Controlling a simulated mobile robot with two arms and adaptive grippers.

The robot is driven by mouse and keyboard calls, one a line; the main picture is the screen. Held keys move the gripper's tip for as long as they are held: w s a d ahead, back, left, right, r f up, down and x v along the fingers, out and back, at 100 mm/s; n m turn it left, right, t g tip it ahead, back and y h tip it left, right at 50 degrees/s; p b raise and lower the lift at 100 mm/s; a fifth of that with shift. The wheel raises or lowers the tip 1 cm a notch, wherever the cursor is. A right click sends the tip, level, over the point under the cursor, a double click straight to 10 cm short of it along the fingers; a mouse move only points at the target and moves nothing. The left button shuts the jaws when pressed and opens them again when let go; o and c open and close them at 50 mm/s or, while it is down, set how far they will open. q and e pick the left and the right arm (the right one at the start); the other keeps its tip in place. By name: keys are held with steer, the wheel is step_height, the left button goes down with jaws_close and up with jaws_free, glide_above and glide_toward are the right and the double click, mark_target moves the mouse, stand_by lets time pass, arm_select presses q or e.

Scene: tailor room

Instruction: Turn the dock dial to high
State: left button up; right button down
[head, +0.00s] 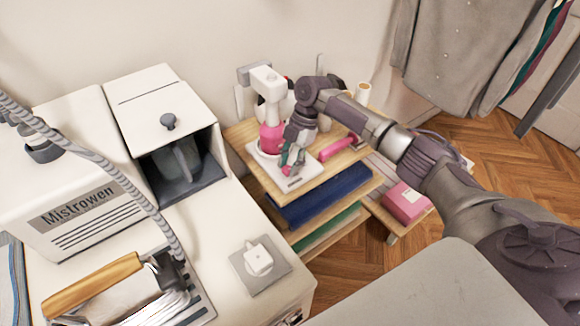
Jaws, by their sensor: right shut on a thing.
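The white dock (298,181) sits on top of the wooden shelf unit by the wall. A white and pink steamer (267,90) stands on it, its pink part (271,138) low over the base. My right gripper (290,163) reaches down to the dock's right front part. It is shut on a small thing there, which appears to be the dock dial. The fingers hide the dial, so its setting cannot be read. My left gripper is not in view.
A pink roll-shaped item (338,148) lies right of the dock. Folded blue cloth (325,193) lies on the shelf below. A large white Mistrowen machine (75,210), an iron (110,292) and a white knob-like piece (258,260) are at left. A pink box (405,204) sits lower right.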

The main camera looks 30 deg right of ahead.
steer(key=shift+f+n, duration=0.1)
steer(key=shift+n, duration=0.3)
steer(key=c, duration=0.8)
jaws_free()
steer(key=shift+o, duration=0.2)
steer(key=shift+w+d+r, duration=0.1)
steer(key=shift+r, duration=0.2)
steer(key=v, duration=1.1)
steer(key=shift+r, duration=0.25)
steer(key=shift+w, duration=0.1)
